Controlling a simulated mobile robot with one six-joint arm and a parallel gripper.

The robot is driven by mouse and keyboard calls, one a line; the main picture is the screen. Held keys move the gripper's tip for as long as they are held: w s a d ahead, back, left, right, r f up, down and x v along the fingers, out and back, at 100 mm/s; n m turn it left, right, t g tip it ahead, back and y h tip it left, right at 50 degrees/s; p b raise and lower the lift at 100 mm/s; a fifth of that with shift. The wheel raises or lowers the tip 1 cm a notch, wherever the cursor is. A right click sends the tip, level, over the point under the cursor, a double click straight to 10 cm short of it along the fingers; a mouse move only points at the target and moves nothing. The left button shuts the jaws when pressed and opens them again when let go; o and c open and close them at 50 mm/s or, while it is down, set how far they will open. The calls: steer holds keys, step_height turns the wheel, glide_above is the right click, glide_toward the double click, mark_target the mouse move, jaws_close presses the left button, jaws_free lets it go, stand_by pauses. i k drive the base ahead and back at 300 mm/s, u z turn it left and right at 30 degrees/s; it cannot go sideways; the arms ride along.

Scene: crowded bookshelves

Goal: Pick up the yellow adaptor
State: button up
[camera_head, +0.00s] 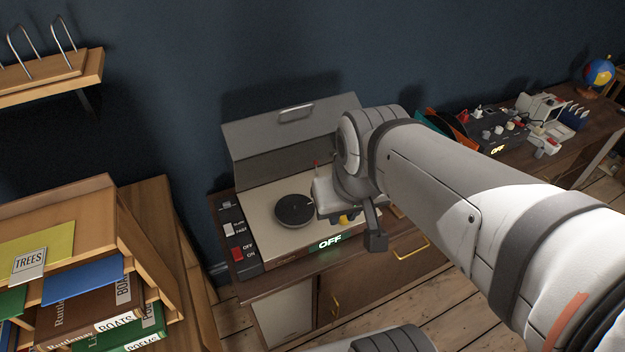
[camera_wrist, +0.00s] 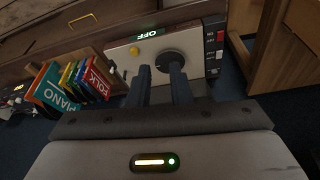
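The yellow adaptor (camera_wrist: 134,51) is a small yellow piece on the pale top of the record player (camera_wrist: 117,53) in the wrist view. It lies beside the dark round platter (camera_wrist: 174,56). In the head view a bit of yellow (camera_head: 346,218) shows below my gripper, partly hidden by it. My gripper (camera_wrist: 160,73) is over the record player, its two fingers apart with nothing between them. In the wrist view the fingertips point at the platter area, and the adaptor is just left of the left finger, apart from it.
The record player's grey lid (camera_head: 295,128) stands raised behind, and its front sign reads OFF. Colourful record sleeves (camera_wrist: 72,82) stand beside it. A cabinet (camera_head: 350,290) is underneath. A bookshelf (camera_head: 150,225) stands at left; a second machine (camera_head: 492,128) and a globe (camera_head: 598,72) are at right.

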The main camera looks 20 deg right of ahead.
mark_target(344, 218)
steer(key=u, duration=2.4)
steer(key=k, duration=1.4)
steer(key=z, duration=1.95)
steer(key=i, duration=0.95)
